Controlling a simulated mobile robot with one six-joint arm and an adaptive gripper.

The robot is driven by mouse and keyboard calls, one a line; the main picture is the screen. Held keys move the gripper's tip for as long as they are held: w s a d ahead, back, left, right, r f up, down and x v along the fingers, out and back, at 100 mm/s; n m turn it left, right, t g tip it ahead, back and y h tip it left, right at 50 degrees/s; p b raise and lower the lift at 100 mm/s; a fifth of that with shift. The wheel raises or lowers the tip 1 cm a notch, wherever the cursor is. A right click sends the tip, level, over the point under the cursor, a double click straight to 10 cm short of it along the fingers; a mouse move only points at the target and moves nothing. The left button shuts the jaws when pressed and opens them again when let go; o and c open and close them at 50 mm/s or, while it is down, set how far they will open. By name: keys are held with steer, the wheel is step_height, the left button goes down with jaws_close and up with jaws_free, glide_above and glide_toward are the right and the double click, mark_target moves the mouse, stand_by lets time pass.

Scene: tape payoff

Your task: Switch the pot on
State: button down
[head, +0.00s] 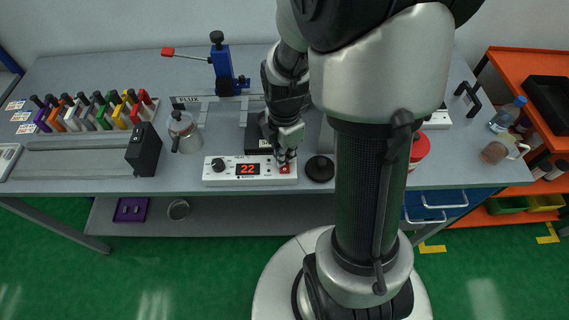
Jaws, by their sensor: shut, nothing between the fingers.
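A white control unit (222,172) stands at the bench's front edge. It has a dark knob (218,164), a lit display (248,169) reading 22 and a small red switch (285,170) at its right end. My gripper (286,161) points down right at the red switch, its fingers shut and empty. I cannot tell whether the fingertips touch the switch or sit just above it. A dark block (254,137) stands behind the unit, partly hidden by my gripper; I cannot tell whether it is the pot.
A black round disc (320,169) lies right of the unit. A metal jug (184,132) and a black box (144,149) stand to the left. A blue stand (223,72) is behind. A rack of coloured tools (95,112) stands far left. My arm hides the bench's right-middle.

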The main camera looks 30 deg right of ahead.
steer(key=shift+r+p, duration=3.1)
steer(key=shift+r, duration=0.4)
steer(key=s+a+r+m+t, duration=0.2)
steer(key=s+a+r+m, duration=0.2)
steer(key=r+m, duration=0.5)
steer(key=s+a+r+m+t, duration=0.2)
steer(key=s+a+r+m, duration=0.3)
steer(key=s+r+m, duration=0.3)
steer(key=shift+r+m+t, duration=0.3)
steer(key=shift+r+m, duration=0.2)
steer(key=shift+r, duration=0.45)
